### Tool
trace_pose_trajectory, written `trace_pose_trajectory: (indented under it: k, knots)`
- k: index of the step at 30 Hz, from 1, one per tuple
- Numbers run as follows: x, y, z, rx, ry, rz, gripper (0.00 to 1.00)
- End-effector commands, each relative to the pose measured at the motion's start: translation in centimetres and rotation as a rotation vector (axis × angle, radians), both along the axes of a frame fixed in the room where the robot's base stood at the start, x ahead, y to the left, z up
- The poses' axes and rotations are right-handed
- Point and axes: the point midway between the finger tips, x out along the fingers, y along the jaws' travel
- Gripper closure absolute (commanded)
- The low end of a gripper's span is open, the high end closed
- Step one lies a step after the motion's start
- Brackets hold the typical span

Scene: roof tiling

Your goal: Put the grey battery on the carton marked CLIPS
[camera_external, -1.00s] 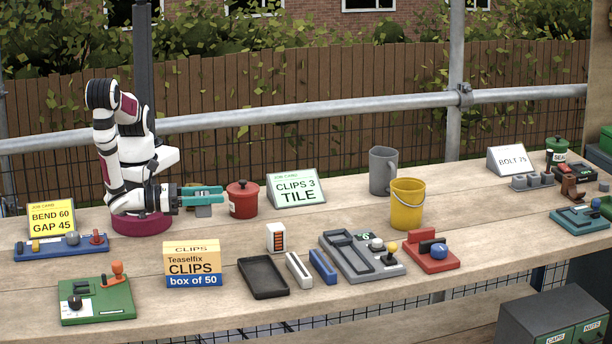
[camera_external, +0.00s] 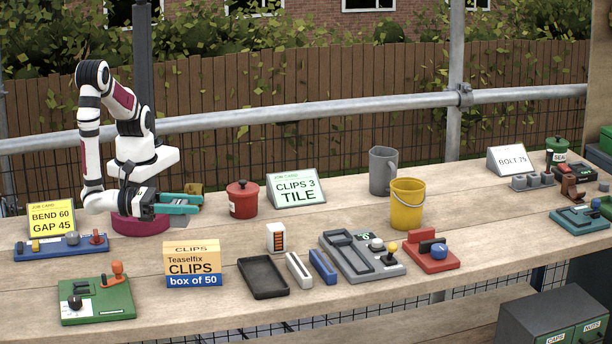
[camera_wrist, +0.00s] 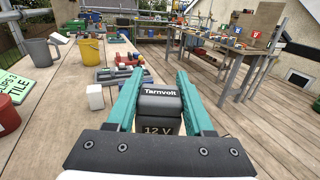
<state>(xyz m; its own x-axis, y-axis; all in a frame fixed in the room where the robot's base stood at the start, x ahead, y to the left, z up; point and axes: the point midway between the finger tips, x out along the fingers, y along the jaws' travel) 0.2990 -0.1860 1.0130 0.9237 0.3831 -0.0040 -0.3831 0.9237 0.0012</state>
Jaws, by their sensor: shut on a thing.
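My gripper (camera_external: 198,204) is at the left of the bench, above its surface and behind the carton. In the wrist view my gripper (camera_wrist: 157,90) is shut on the battery (camera_wrist: 160,104), a dark grey block lettered Tarnvolt and 12 V, between teal fingers. In the external view an olive-brown thing (camera_external: 195,188) shows just above the fingers; I cannot tell whether it belongs to the battery. The carton marked CLIPS (camera_external: 192,266), orange, cream and blue, stands upright near the bench's front edge, its top bare. It does not show in the wrist view.
A red pot (camera_external: 242,200) stands right of my gripper, beside the CLIPS 3 TILE card (camera_external: 297,189). A black tray (camera_external: 263,278), a white box with orange bars (camera_external: 276,238) and a green panel (camera_external: 97,301) lie around the carton. A blue panel (camera_external: 61,247) is at left.

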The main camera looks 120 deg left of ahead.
Motion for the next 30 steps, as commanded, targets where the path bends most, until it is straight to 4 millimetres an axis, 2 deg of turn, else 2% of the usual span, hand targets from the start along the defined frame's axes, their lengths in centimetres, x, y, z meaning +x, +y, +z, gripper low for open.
trace_pose_trajectory:
  k: [3, 10, 20, 21, 26, 30]
  knots:
    - [1.5, 0.9, -1.0, 0.001, -0.001, 0.002, 1.0]
    - [1.8, 1.0, -5.0, 0.001, -0.001, -0.002, 1.0]
    - [1.8, 1.0, -5.4, -0.001, -0.001, -0.001, 1.0]
    - [1.8, 1.0, -5.5, -0.001, -0.001, -0.001, 0.46]
    - [1.8, 1.0, -5.5, -0.001, -0.001, -0.001, 0.18]
    - [1.7, 1.0, -5.5, -0.001, -0.001, -0.001, 0.18]
